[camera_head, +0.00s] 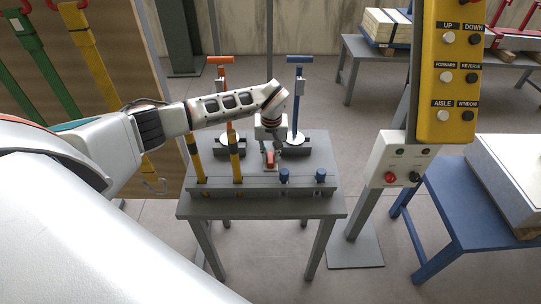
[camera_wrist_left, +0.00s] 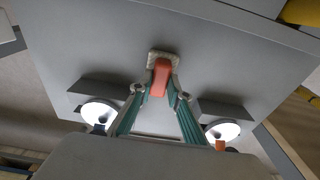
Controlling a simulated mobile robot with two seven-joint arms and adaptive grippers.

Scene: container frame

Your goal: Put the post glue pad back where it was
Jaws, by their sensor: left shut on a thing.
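The post glue pad shows in the left wrist view as a small orange-red block (camera_wrist_left: 161,75) on a beige, roughly square base (camera_wrist_left: 164,56). My left gripper (camera_wrist_left: 160,90) has its two teal fingers closed on the orange-red block. In the head view my left gripper (camera_head: 269,150) reaches over the grey work table (camera_head: 262,207), and the red part of the pad (camera_head: 270,159) shows below it, near the middle of the tabletop. The fingers hide part of it. I cannot tell whether the base touches the surface. My right gripper is not in view.
Two yellow-and-black posts (camera_head: 235,158) stand left of the gripper. An orange-handled tool (camera_head: 226,90) and a blue-handled one (camera_head: 297,95) stand upright behind. Blue knobs (camera_head: 284,175) sit on the front ledge. A yellow control panel (camera_head: 449,75) stands at right.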

